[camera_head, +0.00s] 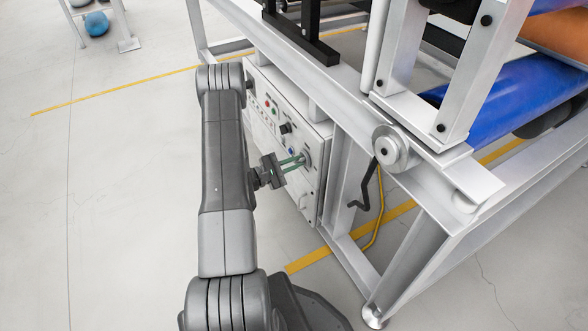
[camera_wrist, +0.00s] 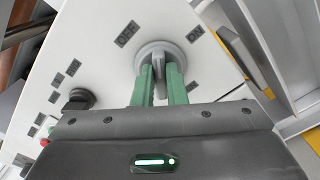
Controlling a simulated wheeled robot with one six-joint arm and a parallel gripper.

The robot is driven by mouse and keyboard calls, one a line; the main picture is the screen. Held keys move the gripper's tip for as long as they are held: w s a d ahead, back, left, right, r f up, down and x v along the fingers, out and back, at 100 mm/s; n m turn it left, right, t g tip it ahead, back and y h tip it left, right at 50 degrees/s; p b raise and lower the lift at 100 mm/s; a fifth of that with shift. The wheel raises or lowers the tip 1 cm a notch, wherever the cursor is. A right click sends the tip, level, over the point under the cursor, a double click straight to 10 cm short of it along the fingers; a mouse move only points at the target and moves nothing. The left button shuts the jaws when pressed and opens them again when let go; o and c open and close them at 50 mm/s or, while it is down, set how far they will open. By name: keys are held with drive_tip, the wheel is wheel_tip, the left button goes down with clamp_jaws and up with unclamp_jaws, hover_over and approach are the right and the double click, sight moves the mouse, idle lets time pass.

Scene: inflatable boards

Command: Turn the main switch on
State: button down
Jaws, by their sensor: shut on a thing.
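The main switch is a round grey rotary knob (camera_wrist: 179,49) with a raised handle, on the white control panel (camera_wrist: 92,35). An OFF label (camera_wrist: 126,34) is to its upper left in the wrist view and an ON label (camera_wrist: 195,34) to its upper right. My gripper (camera_wrist: 160,72) has its two green fingers on either side of the knob's handle, shut on it. In the head view my gripper (camera_head: 301,161) reaches the panel's lower right part, where the knob (camera_head: 307,158) is partly hidden. Which label the handle points to is hard to tell.
The control box (camera_head: 313,190) hangs under a grey metal machine frame (camera_head: 345,90). A black knob (camera_wrist: 79,98) and small buttons sit farther along the panel. A black crank handle (camera_head: 364,185) and a frame leg (camera_head: 408,262) are to the right.

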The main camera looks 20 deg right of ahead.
drive_tip(key=shift+s+f+m+b, duration=0.1)
drive_tip(key=shift+f+m+b, duration=0.05)
drive_tip(key=shift+m+b, duration=2.3)
drive_tip(key=shift+s+f+m+b, duration=0.1)
drive_tip(key=shift+m+b, duration=2.1)
drive_tip(key=shift+m, duration=0.35)
drive_tip(key=c, duration=1.5)
unclamp_jaws()
drive_tip(key=shift+o, duration=0.2)
drive_tip(key=shift+w+a, duration=0.1)
drive_tip(key=s+a+p, duration=0.1)
drive_tip(key=a+p, duration=0.2)
drive_tip(key=a, duration=1)
drive_tip(key=shift+a, duration=0.3)
drive_tip(key=shift+d, duration=0.15)
